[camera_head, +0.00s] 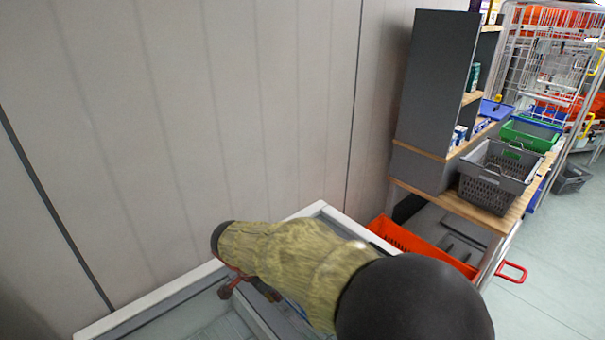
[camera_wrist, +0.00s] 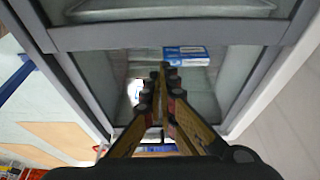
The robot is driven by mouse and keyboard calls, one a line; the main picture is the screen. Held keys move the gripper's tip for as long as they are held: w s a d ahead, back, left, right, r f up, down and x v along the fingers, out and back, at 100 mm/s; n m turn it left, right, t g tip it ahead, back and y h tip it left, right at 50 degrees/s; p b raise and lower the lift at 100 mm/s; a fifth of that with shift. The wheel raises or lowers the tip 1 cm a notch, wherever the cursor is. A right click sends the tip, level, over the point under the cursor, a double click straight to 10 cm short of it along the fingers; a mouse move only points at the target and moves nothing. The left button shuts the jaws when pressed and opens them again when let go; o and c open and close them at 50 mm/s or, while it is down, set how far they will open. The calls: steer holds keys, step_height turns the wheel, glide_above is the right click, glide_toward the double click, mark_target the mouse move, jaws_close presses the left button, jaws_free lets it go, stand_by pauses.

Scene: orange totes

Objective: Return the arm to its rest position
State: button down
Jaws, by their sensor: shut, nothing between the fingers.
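My arm, in a yellow-green cover with dark ends, reaches across the bottom middle of the head view, over a glass case with a pale frame (camera_head: 150,296). Only a small part of my gripper shows there, below the arm's far end. In the wrist view my gripper (camera_wrist: 164,72) is shut, its two fingers meeting at the tips with nothing between them. The case's grey frame (camera_wrist: 160,37) surrounds the fingers in that view. A blue and white box (camera_wrist: 186,55) lies just beyond the fingertips, apparently under or behind the glass.
A panelled wall (camera_head: 250,100) stands close behind the case. To the right are an orange tote (camera_head: 400,236), a grey shelf unit (camera_head: 435,90) and a wooden bench with a grey basket (camera_head: 492,180) and a green basket (camera_head: 528,135). Open floor (camera_head: 560,255) lies at the right.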

steer(key=s+n, duration=0.1)
steer(key=n, duration=0.1)
steer(key=s+f+n, duration=0.1)
steer(key=n, duration=0.1)
steer(key=s+d+f+n, duration=0.1)
steer(key=n, duration=0.1)
steer(key=shift+s+f+g, duration=0.1)
steer(key=shift+s+g, duration=0.1)
steer(key=shift+g, duration=0.2)
steer(key=s+d+r+n+t+y, duration=0.1)
steer(key=s+d+r, duration=0.5)
steer(key=d, duration=0.3)
steer(key=s+d+r+n+t, duration=0.1)
steer(key=s+d+r, duration=0.5)
steer(key=d, duration=0.4)
steer(key=s+d+r+n+t+y, duration=0.1)
steer(key=s+d+r, duration=0.5)
steer(key=d, duration=0.3)
steer(key=shift+s+d+r+t+y, duration=0.2)
steer(key=shift+d+t+y, duration=0.1)
steer(key=shift+t, duration=0.1)
steer(key=shift+a, duration=0.1)
